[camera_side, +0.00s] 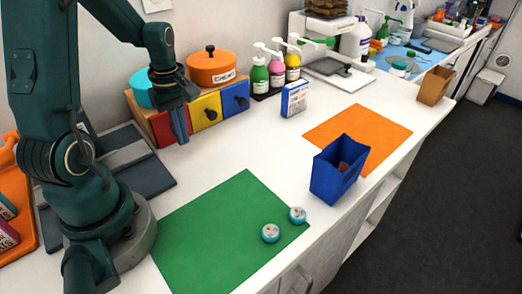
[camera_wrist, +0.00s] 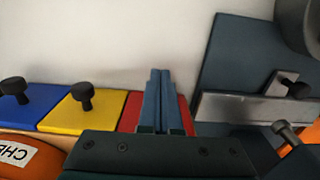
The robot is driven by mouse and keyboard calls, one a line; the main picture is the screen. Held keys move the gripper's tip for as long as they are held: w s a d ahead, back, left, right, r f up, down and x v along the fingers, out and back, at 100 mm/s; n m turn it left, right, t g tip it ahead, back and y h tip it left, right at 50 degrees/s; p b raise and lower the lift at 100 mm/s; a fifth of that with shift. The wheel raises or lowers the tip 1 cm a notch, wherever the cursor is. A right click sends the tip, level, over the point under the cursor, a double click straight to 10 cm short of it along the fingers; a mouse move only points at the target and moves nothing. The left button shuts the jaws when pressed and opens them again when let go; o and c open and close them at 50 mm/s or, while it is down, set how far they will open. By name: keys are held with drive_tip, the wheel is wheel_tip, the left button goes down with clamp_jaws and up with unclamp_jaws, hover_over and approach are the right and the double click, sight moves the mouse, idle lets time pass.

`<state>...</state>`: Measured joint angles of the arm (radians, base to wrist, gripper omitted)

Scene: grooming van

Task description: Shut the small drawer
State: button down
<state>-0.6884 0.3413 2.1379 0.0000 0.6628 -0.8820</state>
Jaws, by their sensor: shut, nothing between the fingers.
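A wooden unit (camera_side: 137,108) against the back wall holds three small drawers: a red drawer (camera_side: 165,131), a yellow drawer (camera_side: 205,104) and a blue drawer (camera_side: 234,101). Yellow and blue have dark round knobs. My gripper (camera_side: 181,136) is shut and empty, pointing down at the red drawer's front. In the wrist view its fingers (camera_wrist: 158,78) cover the middle of the red drawer (camera_wrist: 129,112), hiding its knob. The yellow drawer (camera_wrist: 68,117) and blue drawer (camera_wrist: 27,114) lie left of it there. The three fronts look nearly level; I cannot tell whether fingers touch red.
An orange lidded pot (camera_side: 212,70) and a teal container (camera_side: 141,87) stand on the unit. A dark grey flat device (camera_side: 140,172) lies left of the drawers. Pump bottles (camera_side: 276,72) and a small box (camera_side: 294,98) stand right. The green mat (camera_side: 205,235) in front is mostly clear.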

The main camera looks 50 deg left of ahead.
drive_tip(key=shift+d, duration=0.95)
wheel_tip(320, 180, up, 8)
drive_tip(key=s+d+r+m+t, duration=0.2)
drive_tip(key=d+m, duration=0.5)
drive_tip(key=m, duration=0.2)
drive_tip(key=s+d+r+m+t, duration=0.2)
drive_tip(key=s+d+m+t, duration=0.1)
drive_tip(key=d+m, duration=0.4)
drive_tip(key=shift+r+m+t, duration=0.3)
drive_tip(key=shift+r+m, duration=0.1)
drive_tip(key=shift+m, duration=0.6)
